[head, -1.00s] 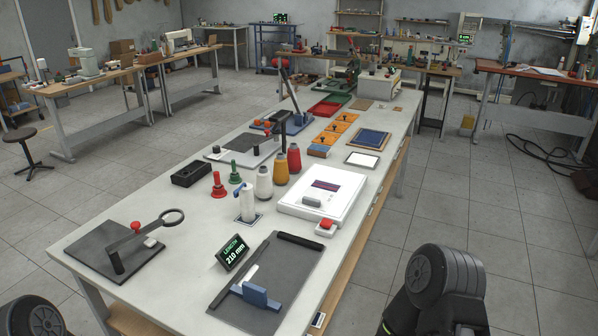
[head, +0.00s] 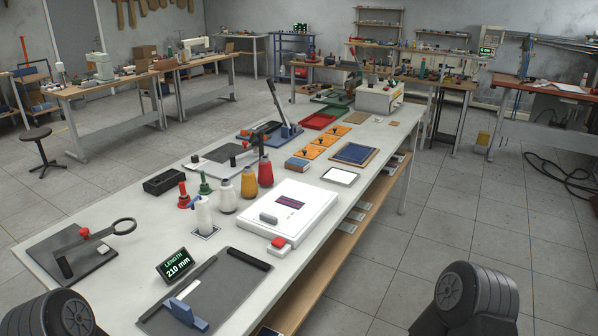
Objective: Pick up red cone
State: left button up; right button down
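The red cone (head: 265,172) is a thread cone standing upright on the white table (head: 130,222), at the right end of a short row. A yellow cone (head: 248,183) stands close to its left, and a white cone (head: 227,197) stands left of that. Neither of my grippers is in view. Only dark rounded parts of my arms show at the bottom left and bottom right, well apart from the cones.
A white device (head: 288,212) with a red button sits in front of the cones. Red and green small-handled pieces (head: 205,186) and a white spool (head: 203,215) stand left. A length display (head: 177,263) and a dark board (head: 225,290) lie nearer. Floor right of the table is clear.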

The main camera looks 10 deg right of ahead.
aim_at(265, 174)
jog(key=i+l, duration=0.15)
jog(key=l, duration=0.25)
jog(key=i+l, duration=0.15)
jog(key=l, duration=0.25)
jog(key=i+l, duration=0.15)
jog(key=l, duration=0.25)
jog(key=i+l, duration=0.2)
jog(key=l, duration=0.2)
jog(key=i+l, duration=0.15)
jog(key=l, duration=0.25)
jog(key=i+l, duration=0.15)
jog(key=l, duration=0.25)
jog(key=i+l, duration=0.15)
jog(key=l, duration=0.25)
jog(key=z, duration=0.05)
